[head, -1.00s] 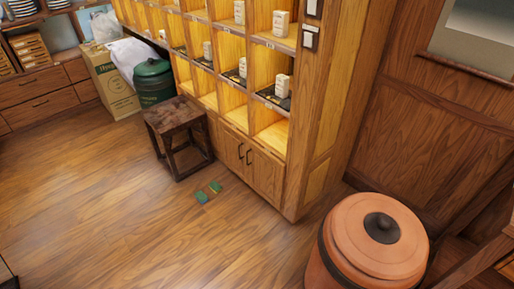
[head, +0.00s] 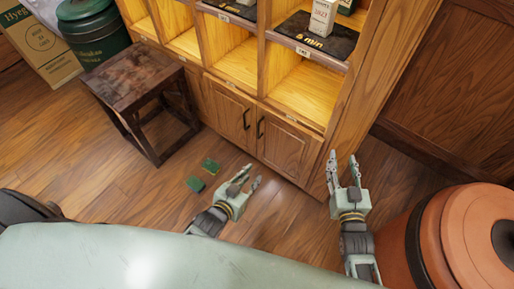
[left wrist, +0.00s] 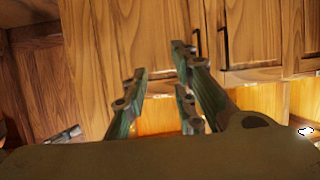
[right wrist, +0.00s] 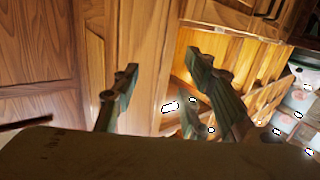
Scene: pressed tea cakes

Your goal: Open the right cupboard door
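The right cupboard door (head: 287,146) is a closed wooden panel low on the shelf unit, with a dark bar handle (head: 260,127) near its left edge. The closed left door (head: 226,108) beside it has a matching handle (head: 246,119). My left gripper (head: 251,177) is open and empty, in front of the doors and apart from them. In the left wrist view, upside down, the right door (left wrist: 150,40) shows beyond its spread fingers (left wrist: 158,84). My right gripper (head: 343,157) is open and empty near the unit's right corner. The right wrist view shows its spread fingers (right wrist: 162,65).
A dark wooden stool (head: 135,78) stands left of the doors. Green packets (head: 196,184) lie on the floor left of my left gripper. A large terracotta jar (head: 465,240) stands close right of my right arm. Floor before the doors is otherwise clear.

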